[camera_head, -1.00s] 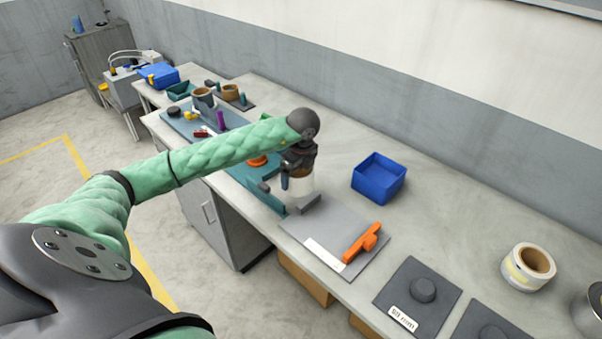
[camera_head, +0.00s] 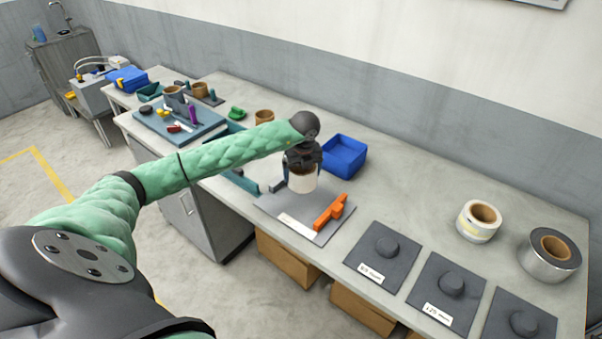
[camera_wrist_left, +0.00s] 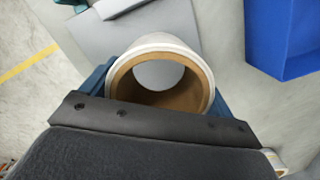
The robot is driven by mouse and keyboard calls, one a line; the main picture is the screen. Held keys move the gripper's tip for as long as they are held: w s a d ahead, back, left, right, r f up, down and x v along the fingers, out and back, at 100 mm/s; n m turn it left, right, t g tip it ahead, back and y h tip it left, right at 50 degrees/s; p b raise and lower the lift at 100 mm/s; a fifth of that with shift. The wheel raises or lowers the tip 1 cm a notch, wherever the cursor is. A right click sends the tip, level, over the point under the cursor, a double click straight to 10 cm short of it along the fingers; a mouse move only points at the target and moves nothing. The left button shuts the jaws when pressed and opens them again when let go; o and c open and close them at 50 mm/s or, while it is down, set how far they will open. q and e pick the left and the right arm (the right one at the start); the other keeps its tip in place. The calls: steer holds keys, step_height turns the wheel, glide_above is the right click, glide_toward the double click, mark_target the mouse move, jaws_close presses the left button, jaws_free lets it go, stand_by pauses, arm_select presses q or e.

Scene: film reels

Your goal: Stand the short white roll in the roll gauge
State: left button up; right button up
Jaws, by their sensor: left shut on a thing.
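The short white roll (camera_head: 303,183), with a brown core, is upright in my left gripper (camera_head: 302,168). In the left wrist view the roll (camera_wrist_left: 165,41) shows its open core, with the blue fingers of my left gripper (camera_wrist_left: 158,88) shut on either side. The roll gauge, a grey plate (camera_head: 272,208) with a white strip at the front and an orange piece (camera_head: 331,211) on its right, lies on the bench. The roll is over the plate's back part; the gap below it is hard to judge. My right gripper is not in view.
A blue bin (camera_head: 344,157) stands close behind the gauge. Dark plates with round pegs (camera_head: 384,249) lie to the right. A white roll (camera_head: 479,222) and a silver roll (camera_head: 549,256) stand behind them.

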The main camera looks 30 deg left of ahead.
arm_select(q)
step_height(320, 180, down, 4)
steer(key=shift+s+d+r+b, duration=0.1)
steer(key=shift+s+r+b, duration=0.05)
steer(key=shift+b, duration=0.55)
steer(key=shift+f, duration=0.3)
steer(key=shift+s+d+f, duration=0.1)
steer(key=shift+f, duration=0.3)
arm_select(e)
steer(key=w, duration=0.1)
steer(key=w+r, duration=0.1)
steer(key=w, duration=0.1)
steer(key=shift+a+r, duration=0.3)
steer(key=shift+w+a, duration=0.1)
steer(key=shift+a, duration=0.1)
arm_select(q)
steer(key=shift+b, duration=0.45)
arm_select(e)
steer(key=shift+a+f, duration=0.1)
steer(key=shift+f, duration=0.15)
